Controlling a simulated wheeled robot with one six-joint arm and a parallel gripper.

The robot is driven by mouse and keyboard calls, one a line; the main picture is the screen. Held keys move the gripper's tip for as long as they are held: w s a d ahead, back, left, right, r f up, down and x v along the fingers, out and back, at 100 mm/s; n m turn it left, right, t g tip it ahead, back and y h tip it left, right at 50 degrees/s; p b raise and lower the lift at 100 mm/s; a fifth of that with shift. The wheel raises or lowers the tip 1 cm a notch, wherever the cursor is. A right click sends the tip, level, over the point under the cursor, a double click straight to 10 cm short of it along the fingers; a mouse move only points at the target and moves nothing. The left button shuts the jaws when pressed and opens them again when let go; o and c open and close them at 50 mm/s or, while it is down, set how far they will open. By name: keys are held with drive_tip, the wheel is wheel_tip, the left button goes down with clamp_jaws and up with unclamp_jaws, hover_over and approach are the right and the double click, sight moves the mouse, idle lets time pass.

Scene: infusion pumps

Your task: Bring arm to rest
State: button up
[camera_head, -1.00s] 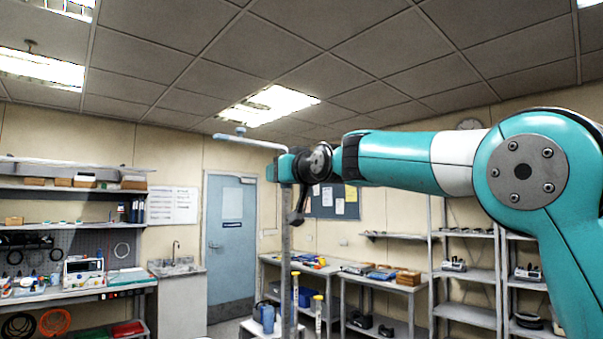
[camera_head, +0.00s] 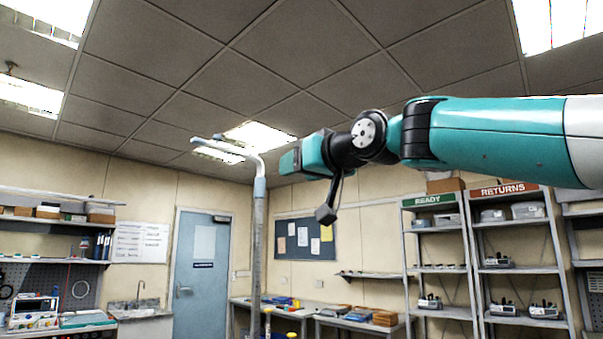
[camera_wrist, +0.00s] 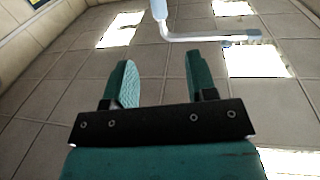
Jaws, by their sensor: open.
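My arm stretches across the upper right of the head view, with its teal and black wrist in the middle. In the wrist view my gripper (camera_wrist: 160,85) has its two teal fingers apart, with nothing between them. Beyond the fingers are ceiling tiles and bright light panels. In the head view the gripper end (camera_head: 290,160) points left, near the top of a metal pole (camera_head: 257,230). I cannot tell from this view how far apart the two are.
The pole's bent top (camera_wrist: 215,37) shows past the fingertips in the wrist view. Shelves marked READY (camera_head: 436,200) and RETURNS (camera_head: 508,190) stand at right. A blue door (camera_head: 200,275) and a workbench (camera_head: 65,328) are at left. Tables (camera_head: 350,323) stand along the back wall.

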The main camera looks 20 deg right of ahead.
idle(0.4)
drive_tip(key=s+a+f+n+g, duration=0.1)
drive_tip(key=s+a+f+g, duration=0.15)
drive_tip(key=f, duration=0.55)
drive_tip(key=s+a+f+g+y+b, duration=0.1)
drive_tip(key=a+f+g, duration=0.15)
drive_tip(key=f, duration=0.55)
drive_tip(key=s+a+f+n+g, duration=0.1)
drive_tip(key=s+a+f+g, duration=0.15)
drive_tip(key=f, duration=0.65)
drive_tip(key=s+f+n+g+b, duration=0.1)
drive_tip(key=s+f+g, duration=0.9)
drive_tip(key=s+f, duration=1.1)
drive_tip(key=shift+s+a+f+n+h, duration=0.15)
drive_tip(key=shift+a+f+n+h, duration=0.3)
drive_tip(key=shift+f+n, duration=0.25)
drive_tip(key=shift+r, duration=0.1)
drive_tip(key=shift+c, duration=0.9)
